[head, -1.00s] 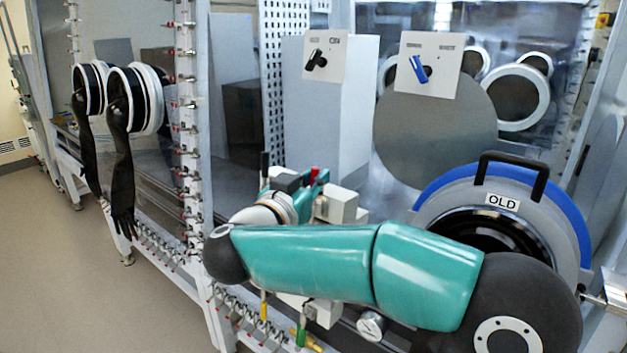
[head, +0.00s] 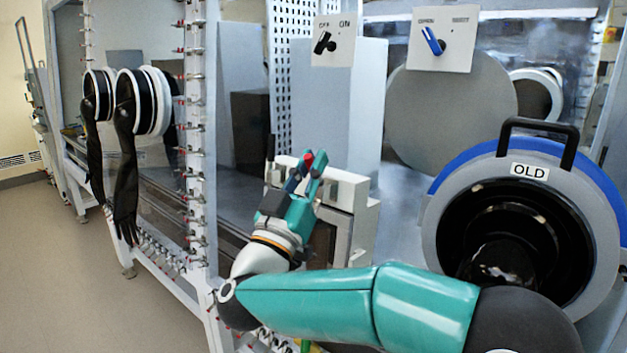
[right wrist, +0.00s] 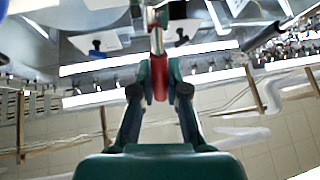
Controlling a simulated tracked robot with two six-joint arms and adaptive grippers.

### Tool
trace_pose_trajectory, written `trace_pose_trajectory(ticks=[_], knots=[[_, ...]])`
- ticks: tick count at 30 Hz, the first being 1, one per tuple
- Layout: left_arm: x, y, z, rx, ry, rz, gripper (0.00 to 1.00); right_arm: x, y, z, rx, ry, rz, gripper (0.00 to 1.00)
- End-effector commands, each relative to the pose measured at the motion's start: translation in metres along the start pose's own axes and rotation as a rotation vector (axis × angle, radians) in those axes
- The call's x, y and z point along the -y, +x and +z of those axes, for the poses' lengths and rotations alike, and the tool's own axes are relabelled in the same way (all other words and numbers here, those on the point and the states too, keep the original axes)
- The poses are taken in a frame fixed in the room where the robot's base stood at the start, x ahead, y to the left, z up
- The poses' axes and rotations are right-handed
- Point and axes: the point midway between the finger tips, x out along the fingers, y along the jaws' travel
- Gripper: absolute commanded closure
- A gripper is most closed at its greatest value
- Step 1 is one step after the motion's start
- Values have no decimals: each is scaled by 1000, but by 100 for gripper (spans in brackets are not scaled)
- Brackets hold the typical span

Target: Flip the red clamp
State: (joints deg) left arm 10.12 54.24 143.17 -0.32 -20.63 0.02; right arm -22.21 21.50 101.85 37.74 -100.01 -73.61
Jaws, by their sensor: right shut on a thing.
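The red clamp (head: 308,158) shows as a small red piece between the fingertips of my right gripper (head: 308,170), in front of a pale grey block on the glovebox front. In the right wrist view the red piece of the clamp (right wrist: 159,79) stands between the two teal fingers of the right gripper (right wrist: 160,85), which are shut on it. A metal part continues above it there. The fingers hide most of the clamp in the head view. My left gripper is not in view.
A black-tipped handle (head: 270,148) stands just left of the gripper. A round port marked OLD (head: 590,240) with a black handle is at the right. Panels with a black switch (head: 323,42) and a blue switch (head: 433,41) are above. Black gloves (head: 126,170) hang at the left.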

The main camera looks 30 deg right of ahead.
Motion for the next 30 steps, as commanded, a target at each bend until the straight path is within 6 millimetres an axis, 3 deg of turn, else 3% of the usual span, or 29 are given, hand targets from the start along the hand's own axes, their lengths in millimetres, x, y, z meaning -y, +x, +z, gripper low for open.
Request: trace_pose_trajectory(ticks=[15,16,21,30], knots=[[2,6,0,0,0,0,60,2,-3,2,-27,-10,-6,100],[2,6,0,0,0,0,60,2,-4,2,-27,-10,-6,85],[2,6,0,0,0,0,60,2,-3,1,-28,-9,-5,60],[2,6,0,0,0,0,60,1,-4,0,-29,-8,-4,60]])
